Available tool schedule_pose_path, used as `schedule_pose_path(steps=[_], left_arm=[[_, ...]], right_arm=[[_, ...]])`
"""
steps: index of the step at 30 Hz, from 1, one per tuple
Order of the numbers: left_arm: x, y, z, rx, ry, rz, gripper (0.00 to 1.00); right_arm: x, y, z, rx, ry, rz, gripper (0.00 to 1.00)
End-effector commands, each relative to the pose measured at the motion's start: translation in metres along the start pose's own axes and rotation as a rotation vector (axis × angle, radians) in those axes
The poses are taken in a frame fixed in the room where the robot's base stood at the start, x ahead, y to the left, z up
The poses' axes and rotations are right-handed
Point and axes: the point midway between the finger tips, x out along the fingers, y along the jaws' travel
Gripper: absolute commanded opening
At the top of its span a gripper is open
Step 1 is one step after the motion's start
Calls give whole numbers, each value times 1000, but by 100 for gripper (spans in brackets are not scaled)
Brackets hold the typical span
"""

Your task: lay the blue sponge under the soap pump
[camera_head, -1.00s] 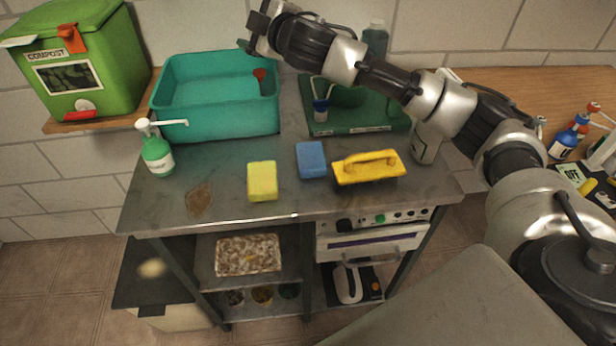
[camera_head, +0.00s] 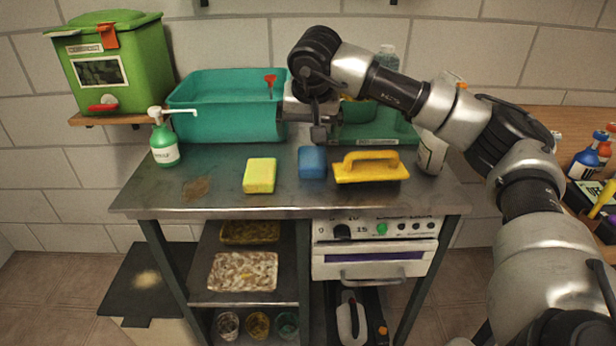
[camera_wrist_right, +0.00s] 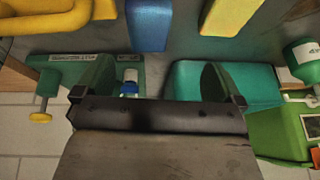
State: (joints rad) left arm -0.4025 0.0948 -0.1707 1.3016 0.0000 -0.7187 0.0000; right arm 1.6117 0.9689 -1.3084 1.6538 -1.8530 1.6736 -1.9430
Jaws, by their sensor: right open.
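The blue sponge (camera_head: 312,162) lies flat on the metal worktop between a yellow sponge and a yellow float; it also shows at the top of the right wrist view (camera_wrist_right: 149,22). The soap pump (camera_head: 165,146), a green bottle with white label and pump head, stands upright at the worktop's back left; it also shows at the right wrist view's right edge (camera_wrist_right: 301,56). My right gripper (camera_head: 302,122) hangs above and behind the blue sponge. Its two fingers (camera_wrist_right: 155,82) are apart with nothing gripped. My left gripper is not in view.
A yellow sponge (camera_head: 260,175) lies left of the blue one, and a yellow float (camera_head: 370,172) lies right. A teal basin (camera_head: 225,128) and a green tray (camera_head: 385,141) stand behind. A brown stain (camera_head: 197,187) marks the otherwise clear worktop near the pump.

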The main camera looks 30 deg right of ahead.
Motion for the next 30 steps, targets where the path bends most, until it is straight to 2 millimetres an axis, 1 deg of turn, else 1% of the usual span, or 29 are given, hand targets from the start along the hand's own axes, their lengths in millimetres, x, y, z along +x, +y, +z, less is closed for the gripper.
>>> schedule_pose_path(steps=[1, 4, 9, 12, 17, 24, 27, 30], left_arm=[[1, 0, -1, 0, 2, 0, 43], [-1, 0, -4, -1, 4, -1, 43], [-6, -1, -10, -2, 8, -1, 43], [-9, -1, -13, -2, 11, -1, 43], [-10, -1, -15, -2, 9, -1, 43], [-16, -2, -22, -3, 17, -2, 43], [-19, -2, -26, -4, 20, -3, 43], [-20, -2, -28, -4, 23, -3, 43]], right_arm=[[2, 6, -2, -17, 14, 34, 99], [11, 13, -4, -33, 22, 66, 99], [38, 14, -5, -33, 21, 66, 99], [50, 14, -5, -32, 21, 64, 99], [61, 15, -6, -33, 22, 62, 99], [96, 18, -7, -32, 20, 63, 99], [105, 18, -8, -33, 21, 62, 99], [108, 18, -8, -33, 22, 60, 99]])
